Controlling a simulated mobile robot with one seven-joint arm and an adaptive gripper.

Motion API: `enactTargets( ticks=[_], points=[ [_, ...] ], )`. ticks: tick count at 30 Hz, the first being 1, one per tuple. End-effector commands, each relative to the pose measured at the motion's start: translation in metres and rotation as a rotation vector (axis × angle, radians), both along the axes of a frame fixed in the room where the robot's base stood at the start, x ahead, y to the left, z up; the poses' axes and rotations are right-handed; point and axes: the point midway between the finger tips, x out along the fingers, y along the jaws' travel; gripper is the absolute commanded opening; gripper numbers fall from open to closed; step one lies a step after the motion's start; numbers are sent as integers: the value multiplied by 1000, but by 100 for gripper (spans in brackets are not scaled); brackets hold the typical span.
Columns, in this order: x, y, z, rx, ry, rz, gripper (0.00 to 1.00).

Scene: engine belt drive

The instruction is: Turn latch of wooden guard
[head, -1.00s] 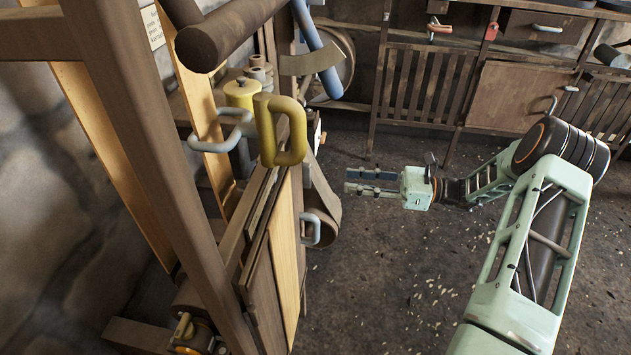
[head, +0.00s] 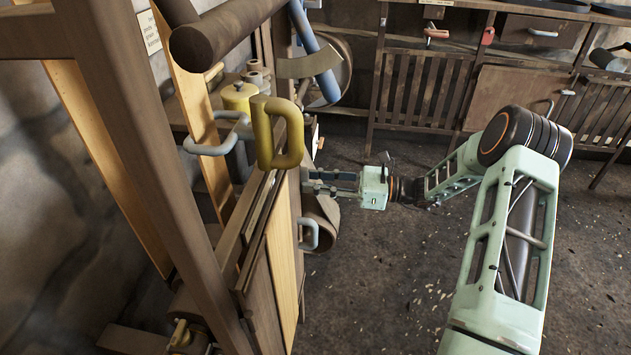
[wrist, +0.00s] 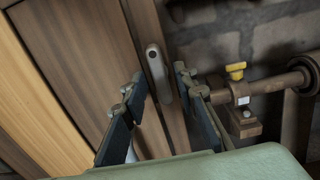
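The wooden guard (head: 284,245) stands left of centre in the head view, seen nearly edge-on. Its boards (wrist: 85,60) fill the left of the wrist view. The latch (wrist: 155,66), a small grey elongated piece, lies on a dark upright strip of wood in the wrist view. My gripper (wrist: 159,78) is open, with one finger on each side of the latch; I cannot tell whether either finger touches it. In the head view my gripper (head: 318,182) points left, its tips close to the guard's far end. The latch cannot be made out there.
A yellow handle (head: 263,135) and a grey handle (head: 310,236) stick out near the guard. A dark roller (head: 235,32) is above. A pipe with a yellow knob (wrist: 235,70) is right of my fingers. The floor right of the guard is clear.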

Motion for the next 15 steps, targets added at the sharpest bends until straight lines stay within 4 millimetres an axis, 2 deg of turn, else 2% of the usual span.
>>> enactTargets(
  ticks=[1, 6, 15],
  points=[
    [0, 0, 0, 0, 0, 0, 19],
    [0, 0, 0, 0, 0, 0, 0],
    [0, -1, 0, -2, -12, -1, 0]
  ],
)
